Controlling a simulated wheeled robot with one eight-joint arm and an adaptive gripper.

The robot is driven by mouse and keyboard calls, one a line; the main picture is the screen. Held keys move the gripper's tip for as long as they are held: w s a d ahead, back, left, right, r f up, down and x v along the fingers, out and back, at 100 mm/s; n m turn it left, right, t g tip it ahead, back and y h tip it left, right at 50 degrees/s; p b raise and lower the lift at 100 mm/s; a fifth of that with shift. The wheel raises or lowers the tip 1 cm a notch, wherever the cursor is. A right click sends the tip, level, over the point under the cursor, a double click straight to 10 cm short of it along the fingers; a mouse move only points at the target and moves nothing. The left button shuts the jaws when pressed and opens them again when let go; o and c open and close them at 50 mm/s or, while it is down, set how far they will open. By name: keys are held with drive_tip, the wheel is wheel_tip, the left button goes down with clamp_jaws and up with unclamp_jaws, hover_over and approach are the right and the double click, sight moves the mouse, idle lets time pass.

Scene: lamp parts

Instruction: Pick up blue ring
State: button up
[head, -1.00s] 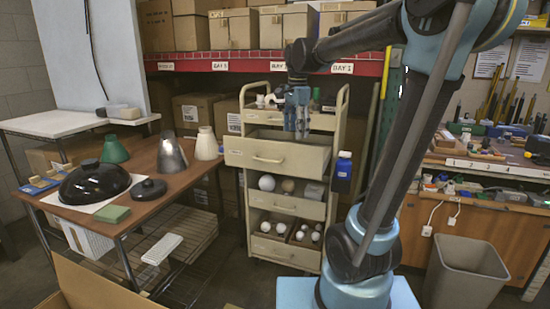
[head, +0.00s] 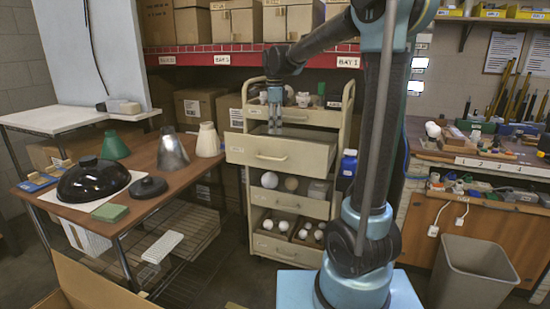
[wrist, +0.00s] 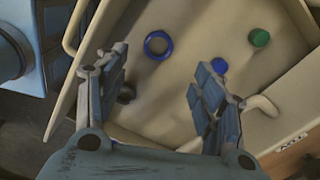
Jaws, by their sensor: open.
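The blue ring (wrist: 157,45) lies flat on the floor of the cream open drawer (head: 275,158), in the upper middle of the wrist view. My gripper (wrist: 160,76) is open and empty above the drawer. Its two fingers are spread, and the ring shows beyond and between their tips, apart from them. In the head view my gripper (head: 274,122) points down over the drawer. The drawer front hides the ring in that view.
The drawer also holds a small blue disc (wrist: 218,65), a green cap (wrist: 259,38) and a dark round part (wrist: 126,94) partly behind the left finger. The drawer walls surround them. A blue bottle (head: 347,165) stands beside the cart.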

wheel_tip(320, 180, down, 11)
drive_tip(key=shift+d+r, duration=0.1)
drive_tip(key=shift+r, duration=0.1)
idle(0.5)
drive_tip(key=shift+c, duration=0.2)
drive_tip(key=c, duration=0.8)
